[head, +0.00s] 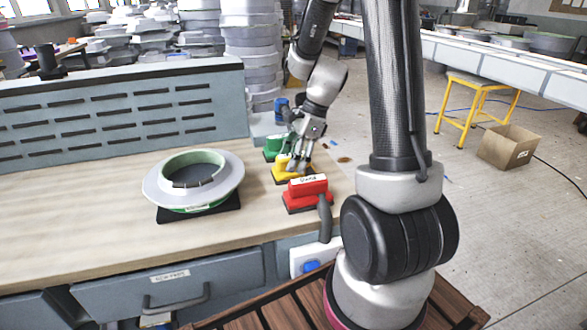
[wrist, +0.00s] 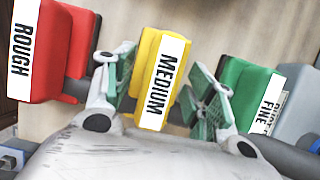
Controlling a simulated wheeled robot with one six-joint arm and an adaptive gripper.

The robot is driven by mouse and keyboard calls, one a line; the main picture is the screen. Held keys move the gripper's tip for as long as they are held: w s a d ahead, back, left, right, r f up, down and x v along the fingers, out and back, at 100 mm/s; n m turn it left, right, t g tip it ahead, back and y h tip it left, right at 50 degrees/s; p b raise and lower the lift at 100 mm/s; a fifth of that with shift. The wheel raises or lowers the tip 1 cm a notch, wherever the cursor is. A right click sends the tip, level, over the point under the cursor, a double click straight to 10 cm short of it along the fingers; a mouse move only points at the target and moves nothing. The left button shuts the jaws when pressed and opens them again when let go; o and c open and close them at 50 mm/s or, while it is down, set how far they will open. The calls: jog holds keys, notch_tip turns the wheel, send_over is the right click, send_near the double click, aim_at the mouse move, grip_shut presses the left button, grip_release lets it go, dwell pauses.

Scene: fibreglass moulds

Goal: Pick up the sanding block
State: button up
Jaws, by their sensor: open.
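Three sanding blocks stand in a row at the right end of the workbench. The red block (head: 306,190) is nearest; in the wrist view it (wrist: 70,52) is labelled ROUGH. The yellow block (head: 284,171) is in the middle; in the wrist view it (wrist: 151,42) is labelled MEDIUM. The green block (head: 272,147) is farthest; in the wrist view it (wrist: 236,82) is labelled FINE. My gripper (head: 295,165) is open at the yellow block. In the wrist view its fingers (wrist: 160,95) are on either side of the yellow block; I cannot tell whether they touch it.
A round grey-and-green mould (head: 227,178) sits on a black pad to the left on the workbench (head: 80,200). A slotted grey panel (head: 110,115) rises behind. The bench between mould and blocks is clear. A yellow stool (head: 470,105) and cardboard box (head: 507,147) stand right.

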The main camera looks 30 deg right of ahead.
jog(key=c, duration=1.2)
jog(key=shift+r, duration=0.1)
notch_tip(320, 180, up, 10)
jog(key=shift+r, duration=0.2)
jog(key=o, duration=0.6)
jog(key=c, duration=0.4)
